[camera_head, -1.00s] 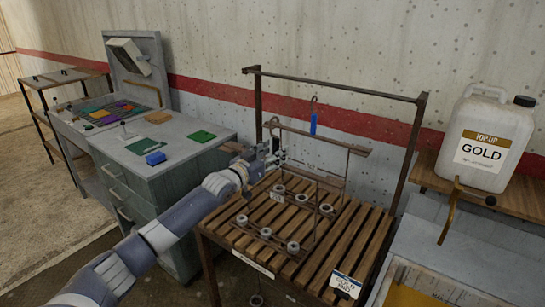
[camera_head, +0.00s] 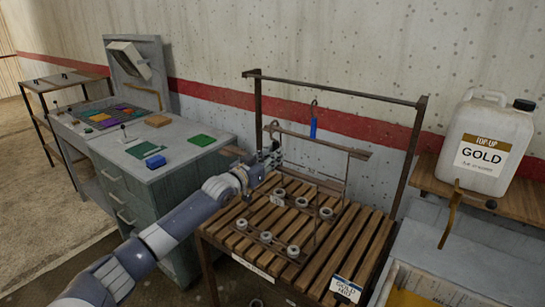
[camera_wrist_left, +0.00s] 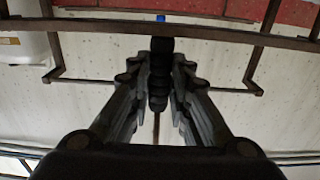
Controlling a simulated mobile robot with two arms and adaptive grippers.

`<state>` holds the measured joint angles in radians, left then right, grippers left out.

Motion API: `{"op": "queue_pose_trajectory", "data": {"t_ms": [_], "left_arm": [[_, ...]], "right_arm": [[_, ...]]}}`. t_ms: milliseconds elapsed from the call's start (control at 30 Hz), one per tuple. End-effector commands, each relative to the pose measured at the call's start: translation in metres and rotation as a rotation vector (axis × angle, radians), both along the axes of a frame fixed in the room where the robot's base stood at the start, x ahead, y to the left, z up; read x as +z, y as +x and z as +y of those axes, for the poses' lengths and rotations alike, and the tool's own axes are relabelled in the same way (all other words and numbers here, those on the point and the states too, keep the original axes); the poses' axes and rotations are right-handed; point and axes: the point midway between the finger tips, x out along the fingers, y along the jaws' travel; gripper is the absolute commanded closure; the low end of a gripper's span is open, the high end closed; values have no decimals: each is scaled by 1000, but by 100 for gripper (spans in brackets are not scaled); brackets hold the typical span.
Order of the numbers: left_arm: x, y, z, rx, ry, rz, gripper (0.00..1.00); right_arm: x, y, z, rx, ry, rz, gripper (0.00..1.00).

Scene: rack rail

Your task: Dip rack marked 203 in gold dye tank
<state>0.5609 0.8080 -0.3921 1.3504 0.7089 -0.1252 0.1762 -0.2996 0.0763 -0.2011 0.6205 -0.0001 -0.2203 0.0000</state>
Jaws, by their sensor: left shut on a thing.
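My left gripper (camera_head: 268,158) is at the left end of the rack (camera_head: 335,149), beside its top bar. In the left wrist view its fingers close on a dark ribbed grip (camera_wrist_left: 160,78), which seems to be the rack's handle. The rack's thin rods reach down to the slatted table, where several grey rings (camera_head: 302,202) show in two rows. The gold dye tank (camera_head: 415,280) is at the lower right, partly cut off. My right gripper is not in view.
A slatted wooden stand (camera_head: 345,240) with a tall metal frame (camera_head: 335,88) stands against the wall. A blue item (camera_head: 313,128) hangs from a hook on it. A white GOLD jug (camera_head: 485,145) stands on a shelf at right. A grey cabinet (camera_head: 150,200) is at left.

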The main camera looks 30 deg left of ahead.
Motion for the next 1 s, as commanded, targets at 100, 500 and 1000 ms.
{"op": "queue_pose_trajectory", "data": {"t_ms": [100,500,1000], "left_arm": [[8,0,0,0,-1,-7,100],[28,0,0,0,0,-8,100],[36,0,0,0,-1,-7,100]], "right_arm": [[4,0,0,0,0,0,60],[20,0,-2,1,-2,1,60],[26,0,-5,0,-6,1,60]]}}
